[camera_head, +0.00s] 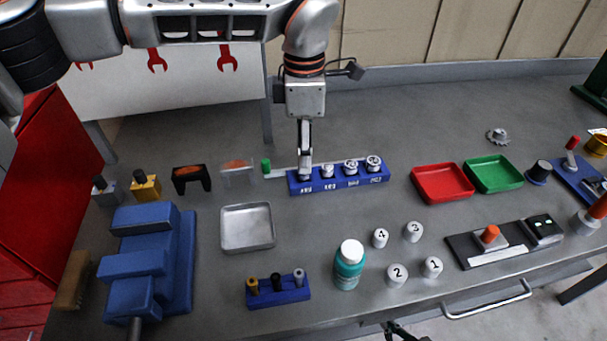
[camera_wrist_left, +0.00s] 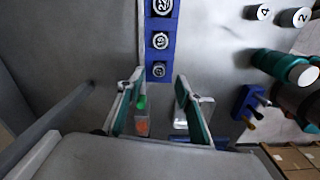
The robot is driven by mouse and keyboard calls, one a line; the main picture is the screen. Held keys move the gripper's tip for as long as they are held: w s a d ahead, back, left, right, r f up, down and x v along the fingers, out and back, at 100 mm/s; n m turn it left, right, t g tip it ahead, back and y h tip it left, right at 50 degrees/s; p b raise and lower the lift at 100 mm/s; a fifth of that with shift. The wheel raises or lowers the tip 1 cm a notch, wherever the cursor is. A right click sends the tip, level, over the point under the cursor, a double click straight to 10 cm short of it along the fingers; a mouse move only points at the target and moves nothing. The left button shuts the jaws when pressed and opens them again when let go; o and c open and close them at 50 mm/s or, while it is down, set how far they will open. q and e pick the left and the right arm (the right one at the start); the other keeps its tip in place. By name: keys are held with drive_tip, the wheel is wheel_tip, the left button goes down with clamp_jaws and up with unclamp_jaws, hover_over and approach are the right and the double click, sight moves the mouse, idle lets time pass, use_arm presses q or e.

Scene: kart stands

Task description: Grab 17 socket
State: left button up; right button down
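A blue socket rack (camera_head: 338,184) with a row of silver sockets stands in the middle of the bench. The numbers are too small to read surely, so I cannot tell which socket is the 17. In the left wrist view the rack (camera_wrist_left: 147,56) runs upward with three numbered sockets showing; the lowest socket (camera_wrist_left: 158,70) is nearest my fingers. My left gripper (camera_head: 305,176) points down over the rack's left end and hides part of the leftmost socket. In the wrist view its fingers (camera_wrist_left: 160,78) are apart, with no socket seen gripped. Only a small part of my right gripper (camera_head: 404,332) shows at the bottom edge.
A green-tipped piece (camera_head: 266,166) lies left of the rack. A metal tray (camera_head: 247,244), a teal bottle (camera_head: 348,270), numbered cylinders (camera_head: 380,238) and a small blue stand (camera_head: 279,296) are in front. Red (camera_head: 442,195) and green (camera_head: 493,186) trays stand right, a blue vise (camera_head: 145,262) left.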

sight(303, 177)
use_arm(q)
wheel_tip(303, 177, down, 5)
drive_tip(key=shift+a+r, duration=0.1)
drive_tip(key=shift+r, duration=0.1)
clamp_jaws()
drive_tip(key=shift+w+r, duration=0.1)
drive_tip(key=shift+r, duration=0.05)
